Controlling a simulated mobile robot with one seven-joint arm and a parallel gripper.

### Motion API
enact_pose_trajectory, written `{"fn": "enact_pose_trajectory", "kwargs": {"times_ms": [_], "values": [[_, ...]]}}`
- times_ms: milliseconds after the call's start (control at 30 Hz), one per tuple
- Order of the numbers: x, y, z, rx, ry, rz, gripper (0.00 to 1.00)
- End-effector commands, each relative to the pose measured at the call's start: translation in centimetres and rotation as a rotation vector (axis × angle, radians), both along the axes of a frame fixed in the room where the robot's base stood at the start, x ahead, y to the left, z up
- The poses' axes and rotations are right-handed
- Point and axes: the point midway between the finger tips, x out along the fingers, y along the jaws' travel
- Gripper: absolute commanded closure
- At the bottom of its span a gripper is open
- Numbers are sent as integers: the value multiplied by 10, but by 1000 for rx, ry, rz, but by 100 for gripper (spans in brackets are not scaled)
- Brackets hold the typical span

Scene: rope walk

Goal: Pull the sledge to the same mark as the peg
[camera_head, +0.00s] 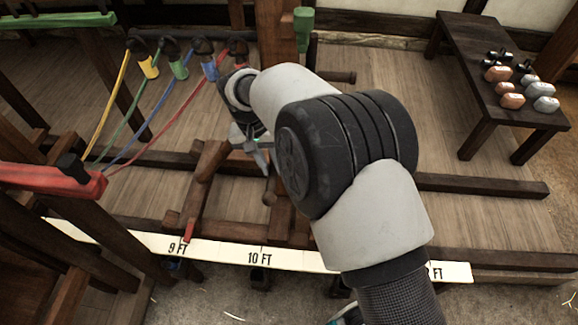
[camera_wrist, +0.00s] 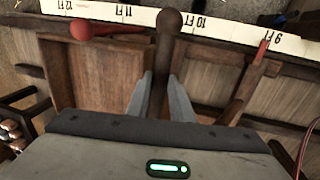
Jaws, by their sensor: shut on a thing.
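The wooden sledge (camera_head: 208,160) sits on dark rails beside the white scale (camera_head: 285,259). Its red pointer (camera_head: 190,229) is at the scale near the 9 FT label; the pointer also shows in the wrist view (camera_wrist: 262,47). My gripper (camera_wrist: 160,100) is shut on a dark upright handle with a round knob (camera_wrist: 168,21). In the head view my arm partly covers the gripper and sledge. A red ball-headed piece (camera_wrist: 80,29), seemingly the peg, shows near the scale between the 12 and 11 FT labels. My arm hides this area in the head view.
Yellow, green, blue and red ropes (camera_head: 121,93) run from hooks towards the left frame. A dark bench (camera_head: 468,45) with several weights stands at the back right. Rails (camera_head: 480,187) run on to the right, with bare floor beyond them.

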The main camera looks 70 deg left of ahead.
Motion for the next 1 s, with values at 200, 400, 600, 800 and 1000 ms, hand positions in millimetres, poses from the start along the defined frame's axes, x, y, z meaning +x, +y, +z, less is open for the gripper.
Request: {"fn": "enact_pose_trajectory", "kwargs": {"times_ms": [200, 400, 600, 800, 1000], "values": [[-27, 12, -1, 2, 7, 5, 100], [-31, 15, 0, 1, 6, 3, 100], [-31, 15, 0, 2, 6, 2, 100], [-31, 15, 0, 2, 5, 2, 63], [-28, 14, 0, 0, 1, 1, 62]]}}
